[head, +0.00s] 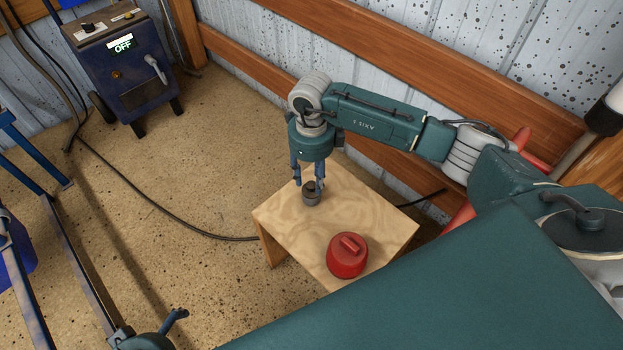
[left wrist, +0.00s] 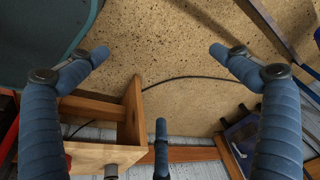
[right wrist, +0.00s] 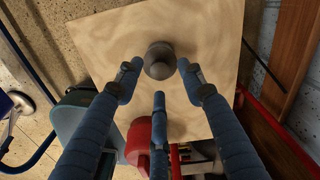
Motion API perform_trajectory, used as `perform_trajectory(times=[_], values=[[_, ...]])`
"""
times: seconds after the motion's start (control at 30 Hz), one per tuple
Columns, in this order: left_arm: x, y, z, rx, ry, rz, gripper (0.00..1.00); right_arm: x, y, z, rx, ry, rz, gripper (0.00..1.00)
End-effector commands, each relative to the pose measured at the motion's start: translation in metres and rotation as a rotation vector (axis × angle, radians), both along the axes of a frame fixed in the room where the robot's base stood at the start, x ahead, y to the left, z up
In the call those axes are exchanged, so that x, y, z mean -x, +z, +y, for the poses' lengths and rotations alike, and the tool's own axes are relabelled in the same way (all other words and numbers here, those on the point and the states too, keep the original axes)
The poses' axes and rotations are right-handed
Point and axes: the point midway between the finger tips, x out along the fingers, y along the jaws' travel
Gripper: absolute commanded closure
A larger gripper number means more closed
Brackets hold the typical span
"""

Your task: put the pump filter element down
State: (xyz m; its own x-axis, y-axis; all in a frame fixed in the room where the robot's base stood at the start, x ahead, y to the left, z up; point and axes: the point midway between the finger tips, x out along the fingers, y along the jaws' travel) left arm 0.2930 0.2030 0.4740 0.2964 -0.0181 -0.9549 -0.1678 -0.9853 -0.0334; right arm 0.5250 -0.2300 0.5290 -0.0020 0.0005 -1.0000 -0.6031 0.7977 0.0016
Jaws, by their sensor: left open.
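The pump filter element, a small dark grey rounded piece (head: 312,197), stands on the light wooden stool top (head: 362,213) near its far left part. My right gripper (head: 308,184) points straight down over it. In the right wrist view the element (right wrist: 160,60) lies between the spread fingertips of the right gripper (right wrist: 159,77). Gaps show between the side fingertips and the element, so the gripper looks open around it. My left gripper (left wrist: 158,72) is wide open and empty, away from the stool; in the head view only a bit of it shows at the bottom left.
A red lidded can (head: 347,256) stands on the stool's near side. A dark blue machine reading OFF (head: 122,65) stands at the back left, its black cable (head: 150,205) crossing the floor. A blue metal frame (head: 70,245) is at left. Wooden rails (head: 250,57) line the wall.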

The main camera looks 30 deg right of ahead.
Motion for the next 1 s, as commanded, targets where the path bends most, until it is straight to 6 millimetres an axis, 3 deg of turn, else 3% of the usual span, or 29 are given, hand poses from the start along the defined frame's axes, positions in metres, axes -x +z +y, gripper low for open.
perform_trajectory(times=[0.2, 0.43, 0.63, 1.0], values=[[-0.004, -0.030, -0.002, 0.000, -0.002, 0.021, 0.00, -0.002, 0.052, 0.000, 0.000, 0.001, -0.005, 0.61], [-0.006, -0.054, -0.002, -0.001, -0.004, 0.032, 0.00, -0.001, 0.091, 0.000, 0.001, 0.000, -0.004, 0.61], [-0.006, -0.062, -0.003, -0.001, -0.004, 0.034, 0.00, 0.000, 0.104, 0.000, 0.000, 0.000, -0.001, 0.61], [-0.005, -0.063, -0.003, -0.001, -0.004, 0.035, 0.00, 0.000, 0.105, 0.000, 0.000, 0.000, -0.001, 0.61]])
